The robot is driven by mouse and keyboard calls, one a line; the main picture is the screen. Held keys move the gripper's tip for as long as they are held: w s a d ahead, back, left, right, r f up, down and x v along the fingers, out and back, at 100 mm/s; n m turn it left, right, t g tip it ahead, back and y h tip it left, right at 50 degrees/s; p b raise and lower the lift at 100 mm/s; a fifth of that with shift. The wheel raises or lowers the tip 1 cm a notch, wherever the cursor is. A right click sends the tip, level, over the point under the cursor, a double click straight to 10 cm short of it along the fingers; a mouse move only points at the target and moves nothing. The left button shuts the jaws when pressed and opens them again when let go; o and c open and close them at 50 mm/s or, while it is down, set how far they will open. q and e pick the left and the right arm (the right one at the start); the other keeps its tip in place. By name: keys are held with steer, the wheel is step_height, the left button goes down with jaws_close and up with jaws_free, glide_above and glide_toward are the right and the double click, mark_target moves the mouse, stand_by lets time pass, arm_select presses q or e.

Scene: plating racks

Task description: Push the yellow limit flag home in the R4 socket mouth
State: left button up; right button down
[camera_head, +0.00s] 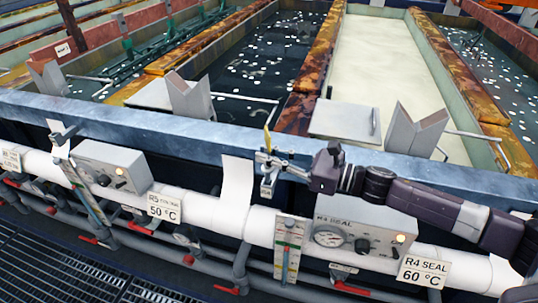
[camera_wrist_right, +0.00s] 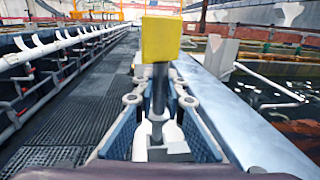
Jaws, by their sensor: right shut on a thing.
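The yellow limit flag (camera_head: 267,139) stands upright above my right gripper (camera_head: 268,162) in the head view. In the right wrist view the yellow block of the flag (camera_wrist_right: 160,39) tops a dark grey stem, and my right gripper (camera_wrist_right: 159,103) is shut on that stem. A small pale grey piece (camera_head: 268,187) shows just below the fingers in the head view; I cannot tell whether it is the R4 socket mouth or whether the stem sits in it. My left gripper is in neither view.
The R4 SEAL control box (camera_head: 335,238) and its 60 °C sign (camera_head: 423,271) are below my right arm. A scale strip (camera_head: 289,250) stands left of the box. The blue tank ledge (camera_head: 170,130) runs behind. A white pipe (camera_head: 260,232) runs along the front.

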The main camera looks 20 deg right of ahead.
mark_target(269, 168)
steer(key=shift+f+b, duration=2.2)
steer(key=shift+f, duration=0.15)
steer(key=c, duration=1.9)
jaws_free()
steer(key=shift+v, duration=6.05)
